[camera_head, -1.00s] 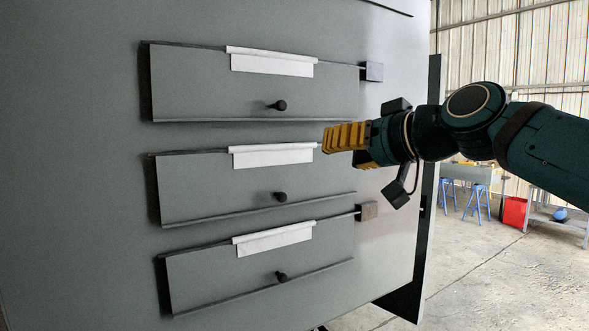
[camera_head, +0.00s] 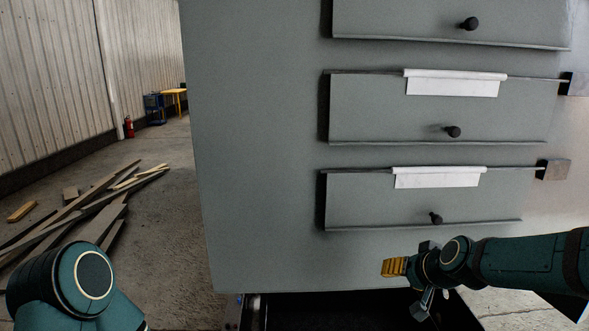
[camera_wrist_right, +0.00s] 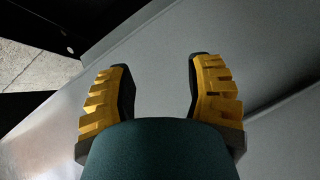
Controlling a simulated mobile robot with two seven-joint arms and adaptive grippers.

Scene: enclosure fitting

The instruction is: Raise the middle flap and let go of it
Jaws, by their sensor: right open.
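The grey enclosure panel (camera_head: 260,120) carries three flaps stacked one above another. The middle flap (camera_head: 380,110) hangs down against the panel, with a white hinge strip (camera_head: 453,86) along its top and a black knob (camera_head: 453,132) low on its face. The lower flap (camera_head: 370,205) also hangs down, with its own knob (camera_head: 436,218). The upper flap (camera_head: 400,20) is cut off by the top edge. My right gripper (camera_head: 393,267) is below the lower flap, apart from the middle flap. In the right wrist view its fingers (camera_wrist_right: 160,95) are spread and empty. My left gripper is out of view.
A dark opening (camera_head: 330,312) lies under the panel. Loose planks (camera_head: 85,205) lie on the floor at left, beyond my left arm.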

